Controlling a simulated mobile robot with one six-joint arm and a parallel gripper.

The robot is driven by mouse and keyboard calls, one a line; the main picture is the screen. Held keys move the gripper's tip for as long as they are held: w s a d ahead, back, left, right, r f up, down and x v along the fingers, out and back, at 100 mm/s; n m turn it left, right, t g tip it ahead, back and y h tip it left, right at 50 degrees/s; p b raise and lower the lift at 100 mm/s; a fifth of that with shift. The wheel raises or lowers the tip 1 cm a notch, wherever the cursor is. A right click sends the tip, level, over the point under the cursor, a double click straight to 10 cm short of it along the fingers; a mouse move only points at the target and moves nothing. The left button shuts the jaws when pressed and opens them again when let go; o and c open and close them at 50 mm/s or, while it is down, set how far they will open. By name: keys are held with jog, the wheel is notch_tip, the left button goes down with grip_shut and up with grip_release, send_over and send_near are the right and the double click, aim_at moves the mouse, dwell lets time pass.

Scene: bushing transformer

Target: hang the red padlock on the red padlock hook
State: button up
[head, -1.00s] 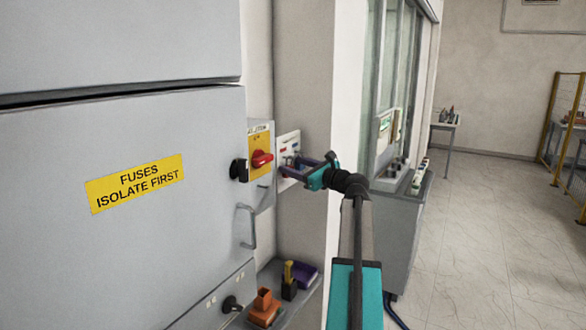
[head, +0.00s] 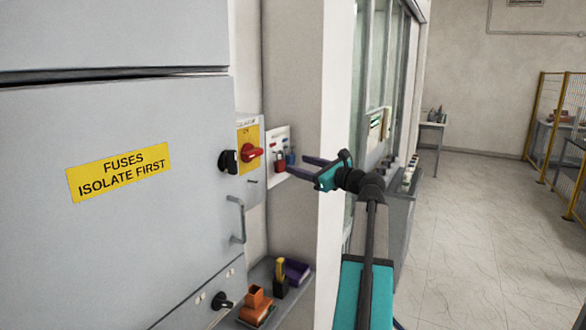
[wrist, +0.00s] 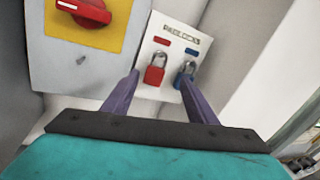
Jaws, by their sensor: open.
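The red padlock (wrist: 155,73) hangs on the white padlock board under a red label, in the wrist view. It also shows in the head view (head: 279,163), below the red marking on the board (head: 270,141). The hook behind it is hidden by its shackle. A blue padlock (wrist: 183,77) hangs just to its right under a blue label. My gripper (head: 290,165) is open and empty, its purple fingers pointing at the board. In the wrist view the fingers (wrist: 164,85) are spread with both padlocks seen beyond and between them; neither is gripped.
The isolator box with a red rotary switch (head: 252,152) is left of the board. A grey cabinet (head: 110,230) fills the left. A shelf (head: 262,272) below holds an orange item and dark and purple items. Open floor lies right.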

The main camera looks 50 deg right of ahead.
jog(key=s+b, duration=0.1)
jog(key=s, duration=0.5)
dwell(0.6)
